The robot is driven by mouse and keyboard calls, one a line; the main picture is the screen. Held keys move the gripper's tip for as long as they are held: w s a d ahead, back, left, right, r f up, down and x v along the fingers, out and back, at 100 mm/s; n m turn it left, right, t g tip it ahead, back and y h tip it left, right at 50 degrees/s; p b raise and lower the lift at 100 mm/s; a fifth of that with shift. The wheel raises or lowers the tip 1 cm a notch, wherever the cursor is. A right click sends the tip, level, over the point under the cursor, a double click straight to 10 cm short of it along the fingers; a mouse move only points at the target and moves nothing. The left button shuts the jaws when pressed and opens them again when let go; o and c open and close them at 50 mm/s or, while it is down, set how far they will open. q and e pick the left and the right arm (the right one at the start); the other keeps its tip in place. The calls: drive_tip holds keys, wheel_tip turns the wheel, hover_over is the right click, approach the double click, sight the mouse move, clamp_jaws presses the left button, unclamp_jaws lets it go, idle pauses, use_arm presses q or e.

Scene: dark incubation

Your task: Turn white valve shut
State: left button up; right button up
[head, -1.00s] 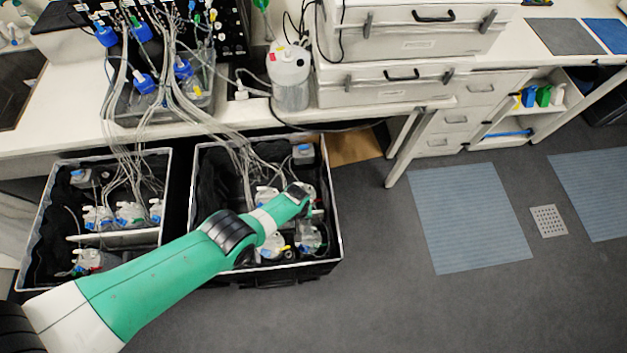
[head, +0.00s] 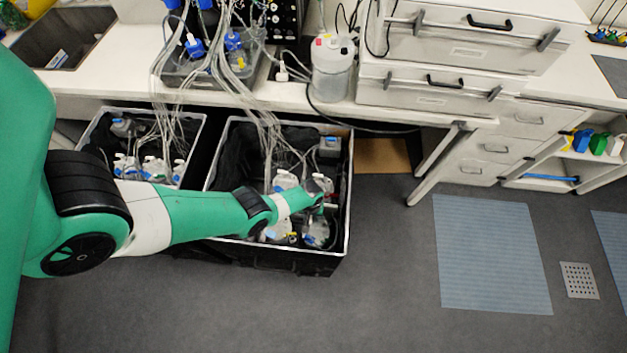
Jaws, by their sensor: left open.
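My green and white left arm reaches in from the left over the right-hand black crate (head: 347,200). My left gripper (head: 319,206) is at the arm's end, over the crate's right part among the bottles. It is open, but its fingers are small and partly hidden. Clear bottles with white tops (head: 286,180) stand behind it. Another clear bottle (head: 316,232) stands just in front of it. I cannot tell which white fitting is the valve, nor whether the gripper touches anything. My arm hides part of the crate. My right gripper is out of view.
A second black crate (head: 203,135) with bottles stands to the left, partly behind my arm. Tubes (head: 262,120) hang from the bench (head: 120,75) into both crates. A white canister (head: 333,70) and grey cases (head: 430,85) stand on the bench.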

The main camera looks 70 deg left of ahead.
use_arm(q)
clamp_jaws()
drive_tip(key=shift+m, duration=0.3)
idle(0.3)
drive_tip(key=m, duration=0.3)
drive_tip(key=shift+m, duration=0.3)
drive_tip(key=m, duration=0.4)
drive_tip(key=shift+d, duration=0.1)
drive_tip(key=m, duration=0.9)
drive_tip(key=shift+m, duration=0.4)
